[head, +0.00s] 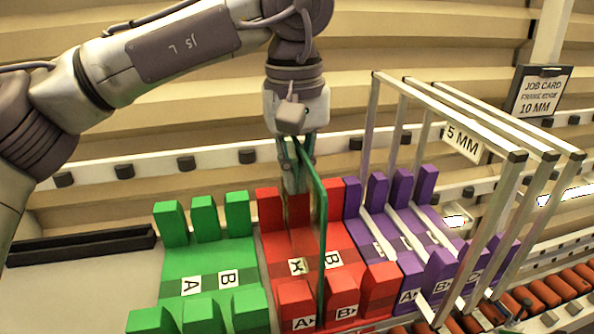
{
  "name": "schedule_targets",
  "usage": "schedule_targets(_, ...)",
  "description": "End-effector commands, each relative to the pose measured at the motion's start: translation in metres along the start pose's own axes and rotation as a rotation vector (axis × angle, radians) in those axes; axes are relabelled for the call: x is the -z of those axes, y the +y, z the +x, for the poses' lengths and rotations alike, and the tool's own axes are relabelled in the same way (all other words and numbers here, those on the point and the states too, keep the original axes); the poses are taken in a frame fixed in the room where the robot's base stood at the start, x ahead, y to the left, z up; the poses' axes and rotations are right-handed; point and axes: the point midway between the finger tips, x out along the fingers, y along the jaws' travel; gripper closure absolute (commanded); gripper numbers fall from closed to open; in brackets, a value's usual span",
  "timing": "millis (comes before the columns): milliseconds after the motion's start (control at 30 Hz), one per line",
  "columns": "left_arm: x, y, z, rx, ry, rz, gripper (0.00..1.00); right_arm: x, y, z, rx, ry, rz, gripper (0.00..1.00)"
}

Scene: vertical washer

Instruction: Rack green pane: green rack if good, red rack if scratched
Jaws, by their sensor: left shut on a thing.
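The green pane (319,240) hangs upright, seen nearly edge-on, with its dark green edge toward me. My left gripper (297,178) points down from above and is shut on the pane near its top. The pane is over the red rack (343,237), and its low end shows between the front blocks by labels A and B. I cannot tell whether it rests in a slot. No scratch can be made out at this angle. The green rack (207,260), with labels A and B, stands empty to the left. My right gripper is not in view.
A purple rack (403,187) stands close on the right, with tall metal frames (512,200) and a 5 MM sign (462,142). A job card (541,92) reads 10 MM. Orange rollers (545,292) run at the lower right. Bare table (80,290) lies left.

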Motion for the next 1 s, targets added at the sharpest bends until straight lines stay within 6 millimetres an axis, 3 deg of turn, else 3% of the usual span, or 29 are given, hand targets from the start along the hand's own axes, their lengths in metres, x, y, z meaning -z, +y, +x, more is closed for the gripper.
schedule_targets(333,0.000,0.000,0.002,-0.003,0.002,0.000,1.00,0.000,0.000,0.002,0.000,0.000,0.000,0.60)
schedule_targets(400,0.000,0.000,0.002,-0.003,0.002,0.000,0.83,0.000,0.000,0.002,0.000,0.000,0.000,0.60)
schedule_targets(500,0.000,0.000,0.002,-0.002,0.001,0.000,0.66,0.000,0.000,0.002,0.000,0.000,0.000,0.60)
schedule_targets(533,0.000,0.000,0.002,-0.002,0.001,0.000,0.65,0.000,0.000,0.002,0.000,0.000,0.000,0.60)
schedule_targets(833,0.000,0.000,0.003,0.001,-0.001,0.000,0.65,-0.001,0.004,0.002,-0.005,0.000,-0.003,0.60)
schedule_targets(1000,0.000,0.001,-0.016,-0.002,0.002,-0.002,0.65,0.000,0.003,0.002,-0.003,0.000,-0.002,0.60)
